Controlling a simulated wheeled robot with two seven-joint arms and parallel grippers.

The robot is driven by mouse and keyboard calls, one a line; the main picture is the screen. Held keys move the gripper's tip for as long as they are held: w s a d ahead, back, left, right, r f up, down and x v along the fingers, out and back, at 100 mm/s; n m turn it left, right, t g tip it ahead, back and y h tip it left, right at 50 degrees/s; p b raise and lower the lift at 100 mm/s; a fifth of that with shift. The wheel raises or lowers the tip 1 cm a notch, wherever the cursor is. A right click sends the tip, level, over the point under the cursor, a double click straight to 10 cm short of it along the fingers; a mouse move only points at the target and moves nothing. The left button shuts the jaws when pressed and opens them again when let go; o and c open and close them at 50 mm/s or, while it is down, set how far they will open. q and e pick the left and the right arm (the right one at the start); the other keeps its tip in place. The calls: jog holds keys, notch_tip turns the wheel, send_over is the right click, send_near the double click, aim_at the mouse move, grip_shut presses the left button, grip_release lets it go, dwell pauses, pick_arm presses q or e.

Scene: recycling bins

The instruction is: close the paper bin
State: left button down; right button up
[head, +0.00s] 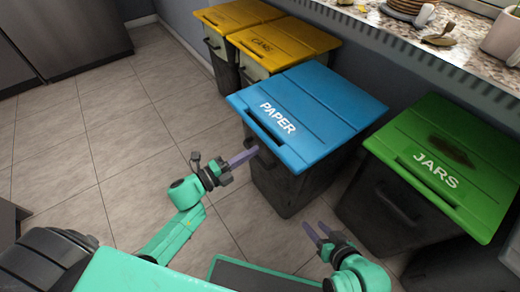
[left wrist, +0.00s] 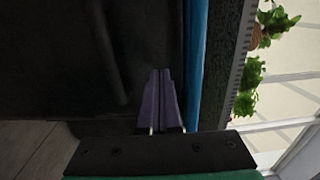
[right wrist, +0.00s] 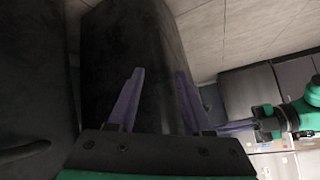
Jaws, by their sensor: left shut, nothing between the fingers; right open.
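The paper bin has a blue lid (head: 310,110) marked PAPER and a dark body (head: 285,180). The lid lies flat, or nearly so, over the body; I cannot tell if a small gap remains. My left gripper (head: 244,158) is shut and empty at the bin's front, just below the lid's front edge. In the left wrist view its fingers (left wrist: 161,80) point along the dark front beside the blue lid edge (left wrist: 198,60); contact is unclear. My right gripper (head: 317,233) is open and empty, low before the bins. Its spread fingers (right wrist: 160,78) face a dark bin body (right wrist: 135,35).
A green-lidded jars bin (head: 445,155) stands to the right. Yellow-lidded bins, one marked CANS (head: 280,45), stand at the back left. A stone counter (head: 440,50) with dishes runs behind. The tiled floor (head: 120,130) at left is clear.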

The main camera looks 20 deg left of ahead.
pick_arm(q)
jog(key=shift+x, duration=1.8)
pick_arm(e)
jog(key=shift+a+f+t+y, duration=0.3)
jog(key=shift+a+t, duration=0.3)
jog(key=shift+a, duration=0.1)
